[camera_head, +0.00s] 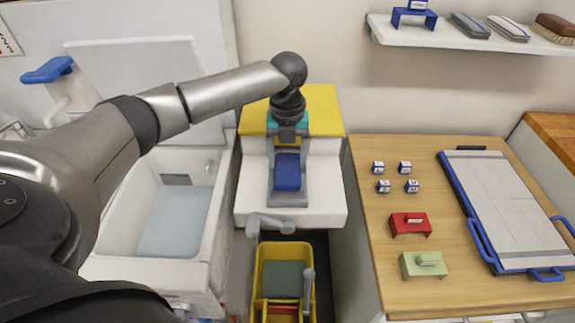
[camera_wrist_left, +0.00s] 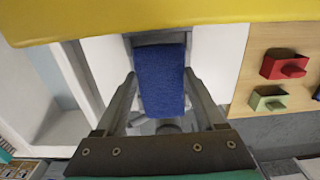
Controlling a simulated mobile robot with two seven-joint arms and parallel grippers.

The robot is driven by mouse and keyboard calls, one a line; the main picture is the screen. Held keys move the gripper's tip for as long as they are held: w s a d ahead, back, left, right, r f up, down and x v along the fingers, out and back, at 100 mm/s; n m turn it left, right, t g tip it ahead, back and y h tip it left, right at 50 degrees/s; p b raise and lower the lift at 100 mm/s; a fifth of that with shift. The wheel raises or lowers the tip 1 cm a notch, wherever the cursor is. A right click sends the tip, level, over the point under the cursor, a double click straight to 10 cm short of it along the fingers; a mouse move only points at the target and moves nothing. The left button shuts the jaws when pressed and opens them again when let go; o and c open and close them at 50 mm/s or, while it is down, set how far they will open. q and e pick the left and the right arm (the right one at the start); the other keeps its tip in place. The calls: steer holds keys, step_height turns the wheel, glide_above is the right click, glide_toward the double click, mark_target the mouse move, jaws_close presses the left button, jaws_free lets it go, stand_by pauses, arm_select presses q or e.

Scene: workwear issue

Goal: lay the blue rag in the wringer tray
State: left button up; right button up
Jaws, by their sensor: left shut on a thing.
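My left gripper (camera_head: 288,158) reaches down over a white stand and is shut on the blue rag (camera_head: 287,172). In the left wrist view the rag (camera_wrist_left: 162,82) hangs between the two fingers (camera_wrist_left: 161,78). A grey holder-like piece (camera_head: 290,201) shows around and below the rag; I cannot tell whether the rag touches it. A yellow bucket (camera_head: 259,280) stands on the floor in front, with a grey-green flat piece (camera_head: 284,276) in it that looks like the wringer tray, and a grey lever at its right. The tray is empty. My right gripper is not in view.
A white basin (camera_head: 222,190) with water is at left. The white stand (camera_head: 325,190) has a yellow top (camera_head: 325,105), and a grey tap-like handle (camera_head: 268,224) sticks out in front. A wooden table (camera_head: 375,260) at right holds small blocks, red and green pieces and a blue-edged board.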

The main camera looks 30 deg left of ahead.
mark_target(288, 162)
arm_select(q)
steer(key=shift+f, duration=1.05)
steer(key=shift+f, duration=0.1)
steer(key=o, duration=1.5)
step_height(288, 162, up, 12)
steer(key=shift+r+p, duration=0.15)
steer(key=shift+p, duration=0.6)
